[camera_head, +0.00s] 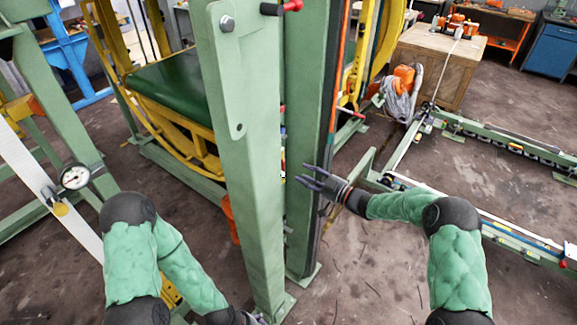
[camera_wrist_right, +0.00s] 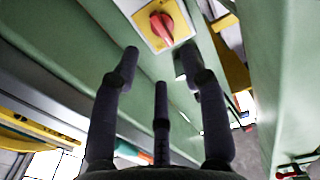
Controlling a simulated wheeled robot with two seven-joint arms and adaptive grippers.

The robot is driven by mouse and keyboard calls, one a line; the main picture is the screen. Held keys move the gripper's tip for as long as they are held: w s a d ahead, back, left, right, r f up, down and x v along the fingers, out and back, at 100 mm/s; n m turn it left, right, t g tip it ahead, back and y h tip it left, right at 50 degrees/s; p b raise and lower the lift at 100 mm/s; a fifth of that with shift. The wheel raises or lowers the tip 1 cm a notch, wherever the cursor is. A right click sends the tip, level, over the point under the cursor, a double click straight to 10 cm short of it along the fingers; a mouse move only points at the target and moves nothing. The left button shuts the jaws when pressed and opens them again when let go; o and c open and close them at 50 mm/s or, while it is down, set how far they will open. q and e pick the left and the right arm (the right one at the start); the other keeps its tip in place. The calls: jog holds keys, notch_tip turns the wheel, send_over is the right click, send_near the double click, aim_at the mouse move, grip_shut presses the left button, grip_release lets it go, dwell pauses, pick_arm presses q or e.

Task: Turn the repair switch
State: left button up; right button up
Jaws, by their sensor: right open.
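The repair switch, a red rotary knob (camera_wrist_right: 162,26) on a yellow square plate with a pale border, is on a green beam in the right wrist view. I cannot make it out in the head view. My right gripper (camera_head: 307,178) is beside the green upright post, its dark fingers pointing left. In the right wrist view the open, empty fingers (camera_wrist_right: 158,66) reach toward the knob, with the knob above and between the upper fingertips. They appear apart from it. My left gripper (camera_head: 252,318) is only partly visible at the bottom edge, beside the front post; its fingers are unclear.
A wide green post (camera_head: 235,150) stands between my arms, with a second post (camera_head: 305,130) behind it. A yellow ring frame (camera_head: 180,130) is at the back left. A dial gauge (camera_head: 75,177) is at left. Low green rails (camera_head: 500,232) lie at right; bare floor lies between.

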jog(key=x, duration=0.7)
jog(key=shift+w+a+b, duration=0.25)
jog(key=shift+a+b, duration=0.05)
grip_shut()
